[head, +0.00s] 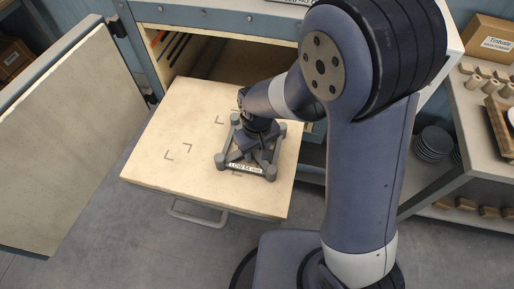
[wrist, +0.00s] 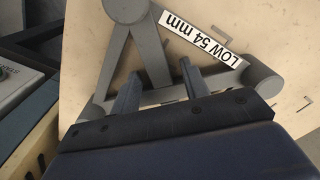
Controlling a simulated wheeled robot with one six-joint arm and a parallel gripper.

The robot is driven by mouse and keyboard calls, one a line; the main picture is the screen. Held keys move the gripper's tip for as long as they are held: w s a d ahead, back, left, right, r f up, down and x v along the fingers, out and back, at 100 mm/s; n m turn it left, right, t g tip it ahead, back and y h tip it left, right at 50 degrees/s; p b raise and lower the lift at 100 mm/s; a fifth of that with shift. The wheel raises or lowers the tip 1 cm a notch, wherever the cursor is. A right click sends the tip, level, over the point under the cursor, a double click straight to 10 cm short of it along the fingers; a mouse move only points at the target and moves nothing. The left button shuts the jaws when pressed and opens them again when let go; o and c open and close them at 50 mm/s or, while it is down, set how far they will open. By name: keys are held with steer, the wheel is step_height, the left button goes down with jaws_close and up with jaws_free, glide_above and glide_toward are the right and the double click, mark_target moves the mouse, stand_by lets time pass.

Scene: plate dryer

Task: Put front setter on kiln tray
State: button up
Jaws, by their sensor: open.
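The setter is a grey frame with round corner posts (head: 220,160) and a label reading "LOW 54 mm". It stands on the pale kiln tray (head: 165,115), right of the tray's middle. In the wrist view the setter (wrist: 152,55) shows its struts and label close up. My gripper (head: 250,145) is over the setter from above. In the wrist view my gripper (wrist: 160,82) is open, its two fingers apart and pointing down at the setter's struts. Whether the fingers touch the setter cannot be told. My wrist hides part of the setter in the head view.
The tray is pulled out of the dryer (head: 205,15), with corner marks (head: 178,152) on its bare left part. The open door (head: 70,130) stands at the left. At the right a shelf holds stacked plates (head: 434,143) and a cardboard box (head: 488,40).

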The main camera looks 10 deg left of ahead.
mark_target(258, 153)
step_height(258, 153, up, 12)
steer(key=shift+r, duration=0.15)
stand_by(0.4)
steer(key=shift+d, duration=0.1)
steer(key=shift+c, duration=0.7)
